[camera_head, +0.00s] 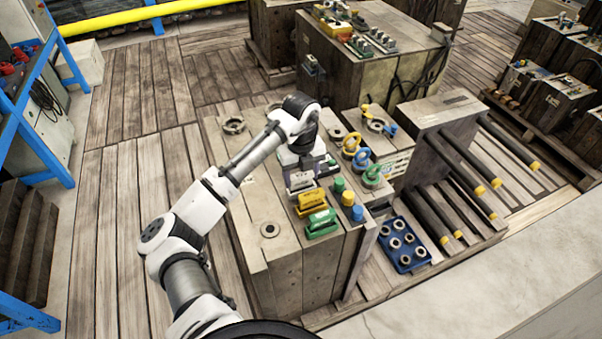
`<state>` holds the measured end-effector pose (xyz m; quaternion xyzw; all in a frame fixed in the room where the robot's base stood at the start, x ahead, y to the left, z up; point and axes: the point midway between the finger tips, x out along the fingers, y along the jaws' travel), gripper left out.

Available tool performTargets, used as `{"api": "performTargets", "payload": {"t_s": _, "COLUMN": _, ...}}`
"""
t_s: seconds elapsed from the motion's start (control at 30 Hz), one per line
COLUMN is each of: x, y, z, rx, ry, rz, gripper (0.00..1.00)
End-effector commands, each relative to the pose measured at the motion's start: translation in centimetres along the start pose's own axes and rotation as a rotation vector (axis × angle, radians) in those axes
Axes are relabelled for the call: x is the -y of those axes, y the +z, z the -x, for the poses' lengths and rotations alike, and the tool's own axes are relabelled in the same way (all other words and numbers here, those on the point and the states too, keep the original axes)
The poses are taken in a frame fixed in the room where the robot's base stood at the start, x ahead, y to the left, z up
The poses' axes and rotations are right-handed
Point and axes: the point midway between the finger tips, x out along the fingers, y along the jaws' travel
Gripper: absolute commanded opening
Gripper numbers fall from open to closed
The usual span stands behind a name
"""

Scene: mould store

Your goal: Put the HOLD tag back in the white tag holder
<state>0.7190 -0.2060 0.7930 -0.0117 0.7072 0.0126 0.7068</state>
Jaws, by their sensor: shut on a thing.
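My gripper (304,171) points down over the top of the wooden-looking block, directly at the white tag holder (302,187). It is shut on the HOLD tag (299,179), a small pale plate low between the fingers. The tag's lettering is too small to read. The tag is at or just above the white holder; I cannot tell whether it sits in the slot. The fingers partly hide the holder. A yellow tag holder (311,202) and a green tag holder (321,223) stand in a row in front of it.
Green, yellow and blue pegs (348,198) stand just right of the holders. Coloured lifting rings (362,160) stand behind them. A blue tray (412,266) with several metal rings lies lower right. The block's left top (250,215) is mostly clear.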

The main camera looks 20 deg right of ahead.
Motion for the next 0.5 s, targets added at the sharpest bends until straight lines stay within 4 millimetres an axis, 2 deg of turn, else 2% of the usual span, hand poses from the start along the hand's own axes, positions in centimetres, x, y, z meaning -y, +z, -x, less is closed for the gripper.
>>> {"api": "performTargets", "payload": {"t_s": 0.33, "x": 0.0, "y": 0.0, "z": -0.21, "rx": 0.0, "ry": 0.0, "rz": 0.0, "gripper": 0.37}}
{"api": "performTargets", "payload": {"t_s": 0.37, "x": 0.0, "y": 0.0, "z": -0.21, "rx": 0.0, "ry": 0.0, "rz": 0.0, "gripper": 0.62}}
{"api": "performTargets", "payload": {"t_s": 0.5, "x": 0.0, "y": 0.0, "z": -0.21, "rx": 0.0, "ry": 0.0, "rz": 0.0, "gripper": 0.8}}
